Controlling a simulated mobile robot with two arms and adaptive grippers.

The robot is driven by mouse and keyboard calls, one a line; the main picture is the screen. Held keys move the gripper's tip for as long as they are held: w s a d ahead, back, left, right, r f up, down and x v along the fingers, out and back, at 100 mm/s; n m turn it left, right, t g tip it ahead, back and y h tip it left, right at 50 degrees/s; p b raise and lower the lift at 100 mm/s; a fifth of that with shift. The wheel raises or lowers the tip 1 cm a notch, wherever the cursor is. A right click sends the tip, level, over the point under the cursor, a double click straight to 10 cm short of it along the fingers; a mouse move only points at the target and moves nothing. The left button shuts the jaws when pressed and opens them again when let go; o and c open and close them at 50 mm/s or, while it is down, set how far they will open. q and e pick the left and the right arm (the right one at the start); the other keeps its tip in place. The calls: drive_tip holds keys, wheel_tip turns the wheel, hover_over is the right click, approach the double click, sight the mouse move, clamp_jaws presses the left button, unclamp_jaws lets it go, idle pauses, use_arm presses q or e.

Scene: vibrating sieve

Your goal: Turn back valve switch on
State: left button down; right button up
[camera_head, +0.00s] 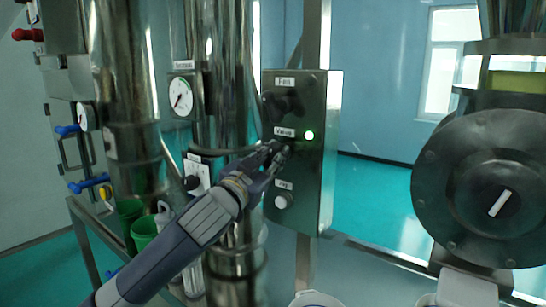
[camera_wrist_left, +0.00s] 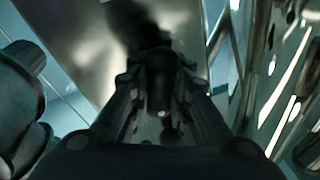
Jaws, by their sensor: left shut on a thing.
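A steel control box (camera_head: 327,190) stands in the middle of the head view, with a "Fan" switch (camera_head: 283,103) on top and a row labelled "Valve" (camera_head: 284,132) below it. My left gripper (camera_head: 278,150) is at the box face just under the "Valve" label and hides most of the valve switch there. In the left wrist view its fingers are closed around a dark knob, the valve switch (camera_wrist_left: 160,92). My right gripper is not in view.
A pale knob (camera_head: 283,201) sits lower on the box. A pressure gauge (camera_head: 181,97) and shiny steel columns (camera_head: 130,90) stand left of it. Green cups (camera_head: 143,230) are at lower left. A large round dark flange (camera_head: 485,190) is on the right.

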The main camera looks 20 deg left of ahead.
use_arm(q)
drive_tip(key=shift+m, duration=1.1)
drive_tip(key=shift+h, duration=0.3)
drive_tip(key=c, duration=1.5)
unclamp_jaws()
drive_tip(key=shift+o, duration=0.2)
drive_tip(key=shift+s, duration=0.1)
drive_tip(key=v, duration=1.1)
drive_tip(key=shift+s+f, duration=0.15)
drive_tip(key=shift+s, duration=0.2)
drive_tip(key=shift+a, duration=0.1)
